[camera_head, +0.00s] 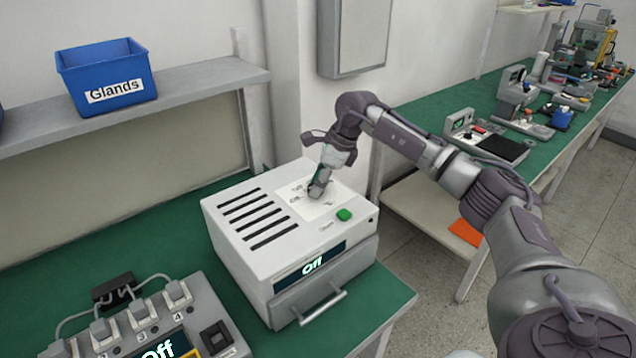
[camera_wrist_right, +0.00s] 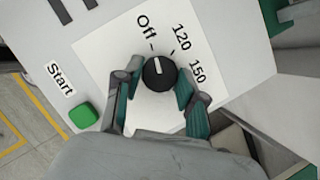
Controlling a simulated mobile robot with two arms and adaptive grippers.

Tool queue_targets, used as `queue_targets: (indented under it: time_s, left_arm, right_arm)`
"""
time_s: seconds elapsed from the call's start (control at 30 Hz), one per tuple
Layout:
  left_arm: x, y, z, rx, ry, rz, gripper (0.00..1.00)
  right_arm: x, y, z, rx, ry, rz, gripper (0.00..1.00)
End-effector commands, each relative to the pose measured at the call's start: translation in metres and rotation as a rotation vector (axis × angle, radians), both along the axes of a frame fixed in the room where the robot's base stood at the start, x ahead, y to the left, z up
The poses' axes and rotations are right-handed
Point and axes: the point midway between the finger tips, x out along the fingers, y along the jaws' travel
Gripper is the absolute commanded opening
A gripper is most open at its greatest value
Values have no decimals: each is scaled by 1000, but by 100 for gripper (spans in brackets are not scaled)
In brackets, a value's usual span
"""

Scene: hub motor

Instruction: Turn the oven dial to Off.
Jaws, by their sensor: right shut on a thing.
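The white oven (camera_head: 290,236) stands on the green bench, and its front display (camera_head: 311,264) reads "Off". In the right wrist view the black dial (camera_wrist_right: 158,73) sits on a white panel (camera_wrist_right: 105,45) marked Off, 120 and 150. The dial's white line points up the picture, close to the Off mark. My right gripper (camera_head: 317,190) is above the oven's top panel and hides the dial in the head view. In the right wrist view its fingers (camera_wrist_right: 157,88) are closed around the dial's sides. My left gripper is not in view.
A green Start button (camera_head: 344,214) lies near the dial and also shows in the right wrist view (camera_wrist_right: 83,115). A grey switch unit (camera_head: 150,325) stands at lower left. A blue Glands bin (camera_head: 106,76) is on the shelf. A second bench (camera_head: 455,110) holds several devices.

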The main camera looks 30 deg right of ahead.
Motion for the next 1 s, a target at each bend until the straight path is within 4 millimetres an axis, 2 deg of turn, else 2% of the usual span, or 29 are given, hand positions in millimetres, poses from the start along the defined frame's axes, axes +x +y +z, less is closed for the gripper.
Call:
queue_targets:
  time_s: [0.17,0.2,0.33,0.63,0.73,0.87,1.0]
  left_arm:
    - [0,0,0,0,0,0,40]
    - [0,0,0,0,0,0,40]
    - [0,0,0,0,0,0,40]
    - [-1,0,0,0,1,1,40]
    - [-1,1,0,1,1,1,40]
    - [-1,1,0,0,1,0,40]
    - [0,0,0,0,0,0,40]
  right_arm:
    - [0,0,1,-1,-2,0,5]
    - [0,-1,1,-1,-1,-1,43]
    - [0,0,1,-1,-1,-1,65]
    - [0,0,1,0,0,-1,65]
    - [-1,-2,6,-1,-2,-2,65]
    - [-5,-8,24,0,-4,-2,65]
    - [-13,-17,53,0,-5,-3,65]
